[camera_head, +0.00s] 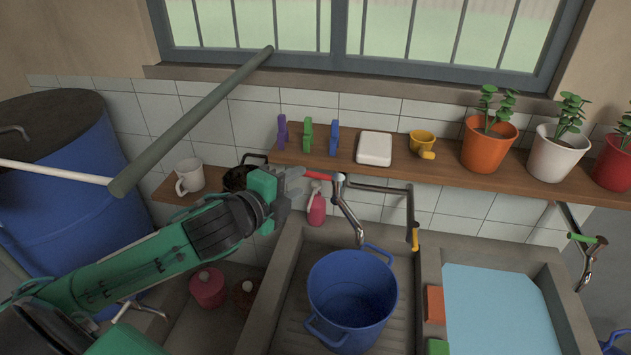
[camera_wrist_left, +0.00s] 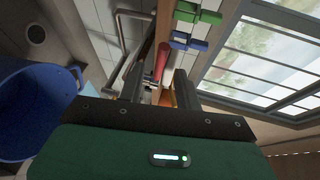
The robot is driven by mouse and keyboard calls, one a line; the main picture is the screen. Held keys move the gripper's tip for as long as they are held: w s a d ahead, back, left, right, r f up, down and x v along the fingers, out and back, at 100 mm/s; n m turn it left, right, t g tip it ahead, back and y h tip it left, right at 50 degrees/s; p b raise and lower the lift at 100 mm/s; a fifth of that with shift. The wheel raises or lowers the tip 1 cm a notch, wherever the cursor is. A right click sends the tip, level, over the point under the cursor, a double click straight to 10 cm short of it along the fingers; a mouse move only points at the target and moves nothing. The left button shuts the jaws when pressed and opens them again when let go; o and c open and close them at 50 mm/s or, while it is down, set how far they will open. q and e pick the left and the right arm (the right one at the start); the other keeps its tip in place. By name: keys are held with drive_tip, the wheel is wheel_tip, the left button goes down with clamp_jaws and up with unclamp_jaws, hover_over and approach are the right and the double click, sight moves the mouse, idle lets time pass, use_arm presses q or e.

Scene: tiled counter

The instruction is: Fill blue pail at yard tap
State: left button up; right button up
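The blue pail (camera_head: 335,312) stands upright in the left basin of the sink. The tap (camera_head: 347,213) has a bent metal spout that ends just above the pail's far rim, and a red lever handle (camera_head: 321,175) pointing left. No water stream shows. My left gripper (camera_head: 293,181) is at the free end of the red handle. In the left wrist view its two fingers stand apart, with the red handle (camera_wrist_left: 162,62) between or just beyond them; contact cannot be told. The pail also shows there at the left (camera_wrist_left: 30,112). My right gripper is not in view.
A blue barrel (camera_head: 60,200) stands left. A pink bottle (camera_head: 317,209) is behind the sink. The right basin (camera_head: 495,310) holds light blue water or lining.

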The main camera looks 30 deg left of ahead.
sight(308, 176)
use_arm(q)
drive_tip(key=p+x, duration=0.1)
drive_tip(key=x, duration=0.5)
drive_tip(key=shift+w+r+p, duration=0.1)
drive_tip(key=shift+r+p, duration=0.05)
drive_tip(key=shift+p, duration=0.15)
drive_tip(key=shift+w+d+f, duration=0.15)
drive_tip(key=shift+w+f, duration=0.1)
drive_tip(key=shift+w, duration=0.45)
clamp_jaws()
